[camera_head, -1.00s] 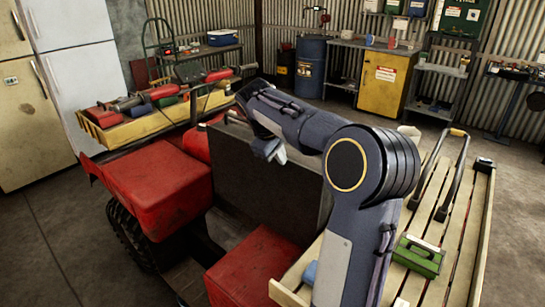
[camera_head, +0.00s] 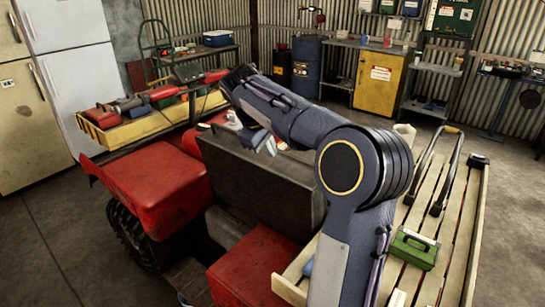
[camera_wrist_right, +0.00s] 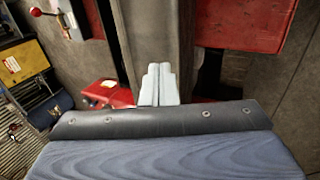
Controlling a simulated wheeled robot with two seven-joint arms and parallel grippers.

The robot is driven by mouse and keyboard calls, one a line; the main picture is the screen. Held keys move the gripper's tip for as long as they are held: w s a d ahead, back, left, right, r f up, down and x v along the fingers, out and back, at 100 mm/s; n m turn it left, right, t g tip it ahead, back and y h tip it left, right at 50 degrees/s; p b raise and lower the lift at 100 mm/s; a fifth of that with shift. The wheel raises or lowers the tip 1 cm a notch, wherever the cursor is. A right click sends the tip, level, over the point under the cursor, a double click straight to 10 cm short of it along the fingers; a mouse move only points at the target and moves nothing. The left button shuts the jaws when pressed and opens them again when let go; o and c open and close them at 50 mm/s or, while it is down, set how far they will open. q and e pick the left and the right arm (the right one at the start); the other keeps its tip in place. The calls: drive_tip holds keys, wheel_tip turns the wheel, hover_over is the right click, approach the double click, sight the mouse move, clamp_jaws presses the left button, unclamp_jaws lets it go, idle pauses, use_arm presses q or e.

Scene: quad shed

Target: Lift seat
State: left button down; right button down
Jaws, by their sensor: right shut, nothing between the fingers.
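The seat (camera_head: 255,190) is a dark grey slab between the red body panels of the quad (camera_head: 160,190). It stands tilted up, with its broad face showing in the head view. My right gripper (camera_head: 262,147) is at its upper edge, shut and empty. In the right wrist view the pale fingertips (camera_wrist_right: 158,82) are pressed together in front of a grey-brown strip, likely the seat's edge (camera_wrist_right: 158,30). I cannot tell whether they touch it. My right arm hides part of the seat's upper edge in the head view. My left gripper is not in view.
A yellow tray of tools (camera_head: 135,125) sits on the quad's far-left rack. A slatted wooden rack (camera_head: 455,215) on the right carries a green box (camera_head: 413,248) and a dark handle. A yellow cabinet (camera_head: 378,80) and blue drum (camera_head: 307,70) stand behind. Open floor lies right.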

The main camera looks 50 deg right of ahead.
drive_tip(key=v, duration=0.6)
drive_tip(key=shift+d+r, duration=0.1)
drive_tip(key=shift+d, duration=0.2)
